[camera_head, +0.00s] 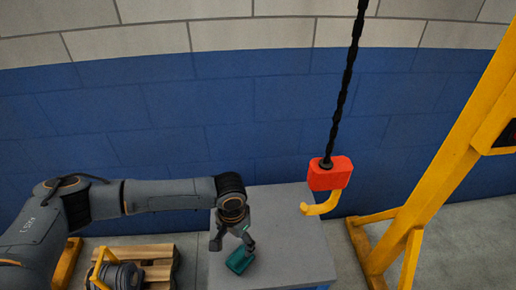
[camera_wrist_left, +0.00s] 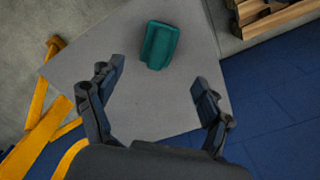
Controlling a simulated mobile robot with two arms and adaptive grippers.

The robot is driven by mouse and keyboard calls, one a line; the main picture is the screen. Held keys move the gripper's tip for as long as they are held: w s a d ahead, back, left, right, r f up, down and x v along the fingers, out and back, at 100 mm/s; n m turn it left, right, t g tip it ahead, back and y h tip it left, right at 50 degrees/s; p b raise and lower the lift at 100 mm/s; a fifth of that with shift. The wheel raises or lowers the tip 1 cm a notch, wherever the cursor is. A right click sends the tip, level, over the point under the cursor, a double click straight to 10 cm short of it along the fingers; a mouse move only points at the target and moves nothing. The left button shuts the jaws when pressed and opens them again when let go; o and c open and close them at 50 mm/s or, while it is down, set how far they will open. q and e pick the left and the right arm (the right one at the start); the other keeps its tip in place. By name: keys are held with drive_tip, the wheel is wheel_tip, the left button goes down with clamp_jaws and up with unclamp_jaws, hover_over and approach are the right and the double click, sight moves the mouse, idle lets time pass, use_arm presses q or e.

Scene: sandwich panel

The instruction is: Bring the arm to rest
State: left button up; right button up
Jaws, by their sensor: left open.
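My left arm reaches in from the left in the head view, with its left gripper (camera_head: 232,243) over the grey box-like table (camera_head: 290,240). The fingers are spread apart and nothing is between them. A teal-green block-like object (camera_head: 240,260) lies on the table top beside the fingertips in the head view. In the left wrist view the teal object (camera_wrist_left: 159,45) lies beyond the open left gripper (camera_wrist_left: 157,85), apart from both fingers. My right gripper is in neither view.
A red hook block (camera_head: 330,173) with a yellow hook hangs on a black chain right of the gripper. A yellow frame (camera_head: 430,180) stands at the right. A wooden pallet (camera_head: 155,262) is on the floor at lower left. A blue and white wall (camera_head: 150,115) closes the back.

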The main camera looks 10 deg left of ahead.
use_arm(q)
drive_tip(key=s+d+r+m+t+h, duration=0.1)
drive_tip(key=s+d+r+h, duration=0.15)
drive_tip(key=s+d, duration=0.35)
drive_tip(key=s+d+r+m+t+h, duration=0.1)
drive_tip(key=s+d+h, duration=0.25)
drive_tip(key=d, duration=0.55)
drive_tip(key=s+a+f+n+t+y, duration=0.1)
drive_tip(key=s+a+n+y, duration=0.25)
drive_tip(key=a, duration=0.75)
drive_tip(key=s+a+n+t+y, duration=0.15)
drive_tip(key=s+a, duration=0.35)
drive_tip(key=a, duration=0.5)
wheel_tip(320, 180, down, 26)
drive_tip(key=s+g, duration=0.2)
drive_tip(key=s+a+f, duration=0.2)
drive_tip(key=s+f, duration=0.6)
drive_tip(key=s+a+f+g+y, duration=0.1)
drive_tip(key=s+a+f, duration=0.1)
drive_tip(key=s+f, duration=0.6)
drive_tip(key=shift+s+f, duration=0.35)
drive_tip(key=shift+s, duration=0.05)
